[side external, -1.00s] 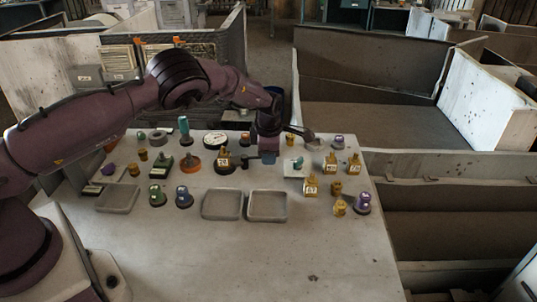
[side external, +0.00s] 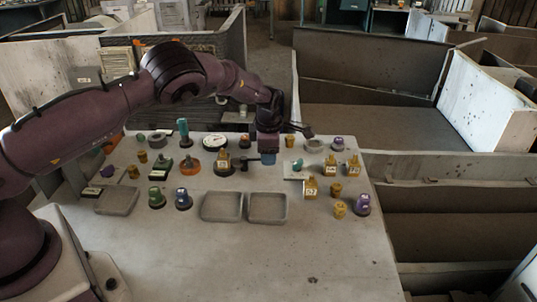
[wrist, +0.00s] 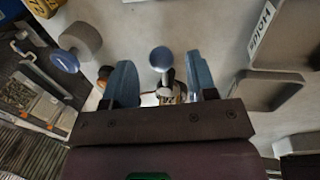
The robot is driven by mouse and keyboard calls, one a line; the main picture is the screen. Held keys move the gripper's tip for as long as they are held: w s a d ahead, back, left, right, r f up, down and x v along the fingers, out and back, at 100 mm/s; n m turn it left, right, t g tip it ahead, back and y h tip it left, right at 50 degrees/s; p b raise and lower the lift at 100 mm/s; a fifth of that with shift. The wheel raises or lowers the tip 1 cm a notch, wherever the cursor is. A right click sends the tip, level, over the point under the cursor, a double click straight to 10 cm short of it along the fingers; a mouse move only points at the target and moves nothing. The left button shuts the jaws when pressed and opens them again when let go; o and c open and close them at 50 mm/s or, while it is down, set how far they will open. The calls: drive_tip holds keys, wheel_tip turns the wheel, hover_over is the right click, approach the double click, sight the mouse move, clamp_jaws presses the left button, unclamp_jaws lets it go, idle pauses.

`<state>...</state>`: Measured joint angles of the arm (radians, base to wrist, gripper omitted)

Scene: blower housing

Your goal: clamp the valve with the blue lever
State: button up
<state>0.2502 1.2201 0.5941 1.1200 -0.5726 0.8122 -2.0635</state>
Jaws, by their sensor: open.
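My gripper (side external: 268,158) hangs low over the middle of the table, its blue fingers pointing down. In the wrist view its two blue fingers (wrist: 161,72) are apart. A blue round-ended lever (wrist: 161,58) shows between them, with clear gaps on both sides. Below it, a small labelled body (wrist: 171,92) is partly hidden by the gripper, so I cannot tell its full shape. In the side view this part is hidden behind the fingers. A different valve with a teal lever (side external: 297,165) sits on a white plate to the right.
Grey trays (side external: 267,221) (side external: 221,220) lie in front of the gripper; a tray also shows in the wrist view (wrist: 248,100). A black-levered part (side external: 224,168) stands close on the left. Yellow labelled blocks (side external: 310,190) stand to the right. The table front is clear.

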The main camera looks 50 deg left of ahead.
wheel_tip(320, 180, up, 11)
drive_tip(key=s+d, duration=0.1)
drive_tip(key=shift+s+d, duration=0.25)
